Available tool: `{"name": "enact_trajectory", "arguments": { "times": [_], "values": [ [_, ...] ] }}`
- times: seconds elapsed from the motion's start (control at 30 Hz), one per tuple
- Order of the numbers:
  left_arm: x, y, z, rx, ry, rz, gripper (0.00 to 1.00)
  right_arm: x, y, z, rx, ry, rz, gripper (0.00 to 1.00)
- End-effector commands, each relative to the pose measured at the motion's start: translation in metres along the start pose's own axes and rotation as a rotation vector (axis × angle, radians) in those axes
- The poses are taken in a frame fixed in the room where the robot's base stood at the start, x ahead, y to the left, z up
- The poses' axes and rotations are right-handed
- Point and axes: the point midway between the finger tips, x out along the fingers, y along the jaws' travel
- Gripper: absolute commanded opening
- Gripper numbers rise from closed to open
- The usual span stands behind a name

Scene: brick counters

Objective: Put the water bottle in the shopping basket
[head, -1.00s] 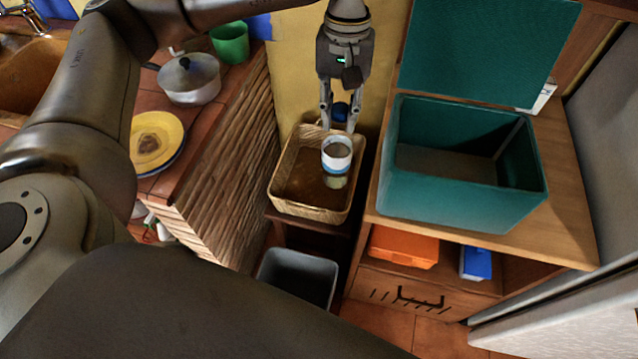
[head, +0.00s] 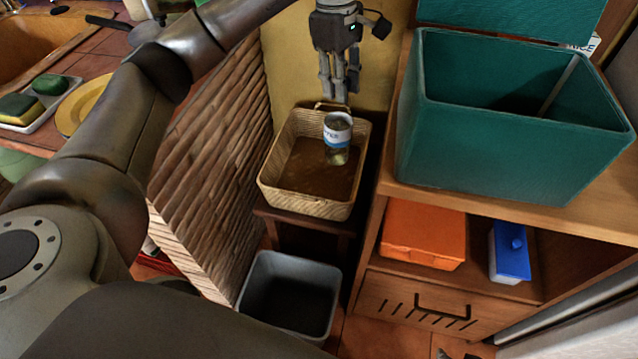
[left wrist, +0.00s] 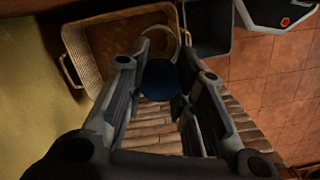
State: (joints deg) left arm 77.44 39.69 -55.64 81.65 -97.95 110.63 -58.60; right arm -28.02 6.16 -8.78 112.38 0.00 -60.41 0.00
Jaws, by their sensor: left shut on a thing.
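My left gripper (head: 338,92) hangs over the wicker shopping basket (head: 268,182) in the head view. It is shut on the water bottle (head: 337,135), a clear bottle with a white and blue label. The bottle hangs below the fingers, over the basket's inside; I cannot tell whether its base touches the basket floor. In the left wrist view, the dark blue round cap (left wrist: 160,78) shows between the fingers, and the basket (left wrist: 75,45) lies beyond. Small dark tips at the bottom edge of the head view may be my right gripper (head: 456,354).
A grey bin (head: 265,270) stands on the floor below the basket. A teal open box (head: 500,150) sits on the wooden unit at right, above an orange box (head: 425,235) and a blue item (head: 510,250). A slatted counter side (head: 205,160) bounds the left.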

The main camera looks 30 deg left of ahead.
Motion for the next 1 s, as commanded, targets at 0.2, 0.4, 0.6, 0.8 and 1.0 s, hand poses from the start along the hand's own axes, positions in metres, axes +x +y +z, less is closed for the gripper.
{"name": "enact_trajectory", "arguments": {
  "times": [0.2, 0.4, 0.6, 0.8, 1.0],
  "values": [
    [0.050, 0.012, -0.023, -0.240, -0.003, 0.030, 0.00, -0.012, 0.001, -0.012, 0.002, 0.057, 0.004, 0.50],
    [0.081, 0.018, -0.041, -0.433, -0.002, 0.053, 0.00, -0.033, 0.002, -0.018, 0.004, 0.096, 0.007, 0.50],
    [0.096, 0.021, -0.051, -0.543, -0.002, 0.067, 0.00, -0.050, 0.002, -0.019, 0.005, 0.118, 0.009, 0.50],
    [0.113, 0.022, -0.055, -0.572, -0.002, 0.069, 0.00, -0.053, 0.000, -0.037, 0.002, 0.202, 0.005, 0.50],
    [0.143, 0.021, -0.058, -0.571, -0.001, 0.068, 0.00, -0.057, -0.005, -0.077, -0.004, 0.388, -0.005, 0.50]
  ]
}}
